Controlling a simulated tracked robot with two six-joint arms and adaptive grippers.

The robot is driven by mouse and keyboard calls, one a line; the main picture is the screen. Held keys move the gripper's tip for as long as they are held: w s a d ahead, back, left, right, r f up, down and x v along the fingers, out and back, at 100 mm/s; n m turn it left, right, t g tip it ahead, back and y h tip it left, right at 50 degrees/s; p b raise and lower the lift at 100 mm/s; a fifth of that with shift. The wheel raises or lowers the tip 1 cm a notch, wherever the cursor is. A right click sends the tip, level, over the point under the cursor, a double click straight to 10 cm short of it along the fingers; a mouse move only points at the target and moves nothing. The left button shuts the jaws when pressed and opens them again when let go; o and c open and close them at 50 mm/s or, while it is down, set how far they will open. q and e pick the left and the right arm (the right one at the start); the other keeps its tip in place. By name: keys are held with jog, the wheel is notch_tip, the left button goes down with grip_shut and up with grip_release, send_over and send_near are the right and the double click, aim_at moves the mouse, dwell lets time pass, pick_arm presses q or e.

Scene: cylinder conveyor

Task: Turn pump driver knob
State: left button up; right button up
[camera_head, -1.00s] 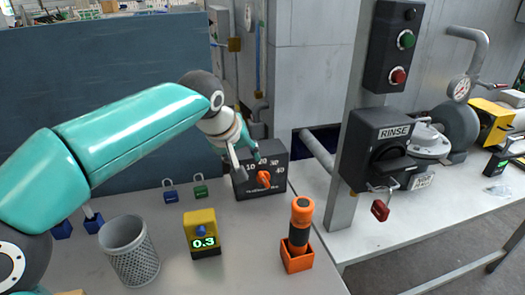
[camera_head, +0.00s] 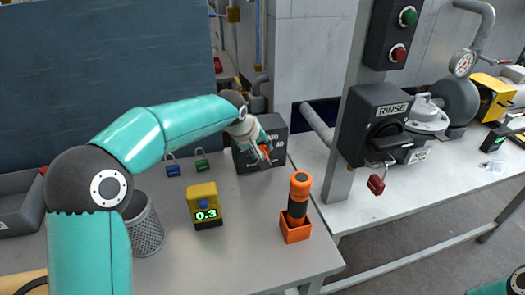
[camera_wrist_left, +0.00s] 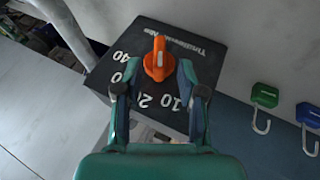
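The pump driver is a black box (camera_head: 275,128) with a white number scale, at the back of the table; its face (camera_wrist_left: 188,57) fills the middle of the left wrist view. Its orange knob (camera_head: 266,153) is partly covered by my gripper in the head view. In the left wrist view the knob (camera_wrist_left: 158,62) shows clearly. My left gripper (camera_head: 262,150) is at the box front. In the left wrist view its fingers (camera_wrist_left: 158,72) are apart, one on each side of the knob, with gaps visible. My right gripper is out of view.
A yellow meter (camera_head: 203,203) reading 0.3 and an orange-handled tool in an orange holder (camera_head: 296,230) stand in front. Blue (camera_head: 173,170) and green (camera_head: 202,165) padlocks lie left of the box. A mesh bin (camera_head: 147,228) is partly behind my arm.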

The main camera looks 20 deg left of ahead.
aim_at(261, 150)
pick_arm(q)
jog(key=shift+x, duration=1.55)
grip_shut()
